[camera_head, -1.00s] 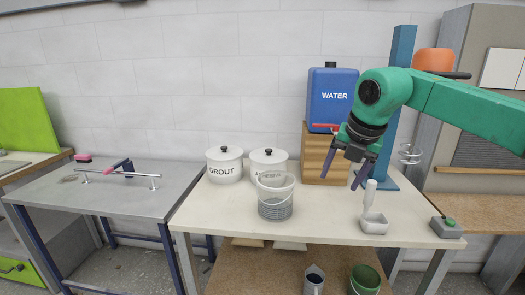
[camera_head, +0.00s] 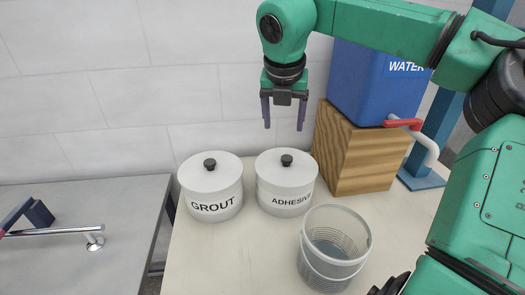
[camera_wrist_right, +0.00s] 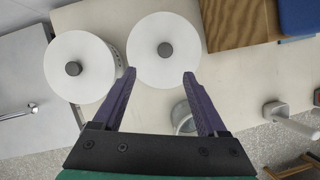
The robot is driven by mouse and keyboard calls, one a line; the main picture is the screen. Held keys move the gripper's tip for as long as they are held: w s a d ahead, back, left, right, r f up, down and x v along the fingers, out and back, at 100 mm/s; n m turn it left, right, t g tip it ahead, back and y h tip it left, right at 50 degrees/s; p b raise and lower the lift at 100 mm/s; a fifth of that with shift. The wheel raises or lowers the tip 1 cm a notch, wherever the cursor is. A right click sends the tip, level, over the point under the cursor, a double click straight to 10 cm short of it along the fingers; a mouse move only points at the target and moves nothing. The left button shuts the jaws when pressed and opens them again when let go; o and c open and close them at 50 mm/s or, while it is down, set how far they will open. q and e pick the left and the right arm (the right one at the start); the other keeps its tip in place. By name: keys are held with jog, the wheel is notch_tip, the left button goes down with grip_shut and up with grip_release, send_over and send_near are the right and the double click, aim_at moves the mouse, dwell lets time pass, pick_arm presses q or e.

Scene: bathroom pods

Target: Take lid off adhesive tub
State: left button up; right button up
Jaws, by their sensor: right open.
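The adhesive tub (camera_head: 287,199) is white with black lettering and stands on the pale bench. Its white lid (camera_head: 270,165) with a dark knob (camera_head: 286,160) is on it. My right gripper (camera_head: 284,128) is open and empty, pointing down above the lid, apart from the knob. In the right wrist view the lid (camera_wrist_right: 150,65) and its grey knob (camera_wrist_right: 165,49) lie beyond the open fingertips (camera_wrist_right: 160,72). My left gripper is not in view.
The grout tub (camera_head: 211,206), also lidded, stands close on the left. A clear ribbed bucket (camera_head: 333,250) stands in front to the right. A wooden block (camera_head: 350,155) bearing a blue water container (camera_head: 375,90) with a red-handled tap is at right. The front left of the bench is clear.

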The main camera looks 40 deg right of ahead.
jog(key=p, duration=0.2)
send_near(287, 158)
jog(key=p+x, duration=0.2)
jog(key=x, duration=0.6)
jog(key=shift+w+d+f, duration=0.15)
jog(key=shift+d+f, duration=0.1)
jog(key=shift+f, duration=0.1)
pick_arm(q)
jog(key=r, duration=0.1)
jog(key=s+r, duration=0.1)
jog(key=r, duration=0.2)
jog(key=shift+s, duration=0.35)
pick_arm(e)
grip_shut()
